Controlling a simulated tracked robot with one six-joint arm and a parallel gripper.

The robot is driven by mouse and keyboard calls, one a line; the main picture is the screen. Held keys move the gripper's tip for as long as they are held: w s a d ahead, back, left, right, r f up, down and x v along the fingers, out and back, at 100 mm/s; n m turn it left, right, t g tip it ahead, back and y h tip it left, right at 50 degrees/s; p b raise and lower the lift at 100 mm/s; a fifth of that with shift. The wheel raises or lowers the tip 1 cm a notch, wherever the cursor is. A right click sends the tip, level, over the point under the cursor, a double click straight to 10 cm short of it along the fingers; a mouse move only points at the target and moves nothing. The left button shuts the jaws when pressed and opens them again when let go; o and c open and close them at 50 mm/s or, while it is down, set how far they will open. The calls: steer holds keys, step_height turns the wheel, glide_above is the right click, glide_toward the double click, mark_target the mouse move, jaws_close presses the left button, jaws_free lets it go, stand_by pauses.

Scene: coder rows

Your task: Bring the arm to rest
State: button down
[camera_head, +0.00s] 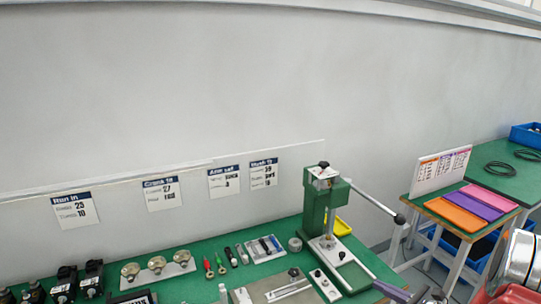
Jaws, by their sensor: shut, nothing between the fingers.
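Part of my own arm, silver with red, shows at the lower right edge (518,262). My gripper's fingers cannot be made out in this view. A green workbench (215,252) runs along the bottom of the picture. A green arbor press (318,212) with a long lever ending in a dark knob stands at its right part, left of my arm.
Small parts, tools and a plate of round brass-coloured pieces (157,265) crowd the bench front. A grey wall is behind, with labelled cards.

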steer(key=s+a+r+n+g, duration=0.3)
steer(key=s+a+n+g, duration=0.8)
steer(key=s+a+n, duration=0.4)
steer(key=s+a+r+n+t+h, duration=0.2)
steer(key=s+a+r+n+h, duration=0.2)
steer(key=r, duration=0.6)
steer(key=s+a+r+n+t+h, duration=0.1)
steer(key=s+a+r+n+h, duration=0.2)
steer(key=s+r+n, duration=0.6)
steer(key=shift+a+r+n+t+h, duration=0.4)
steer(key=shift+r+h, duration=0.1)
steer(key=shift+h, duration=0.1)
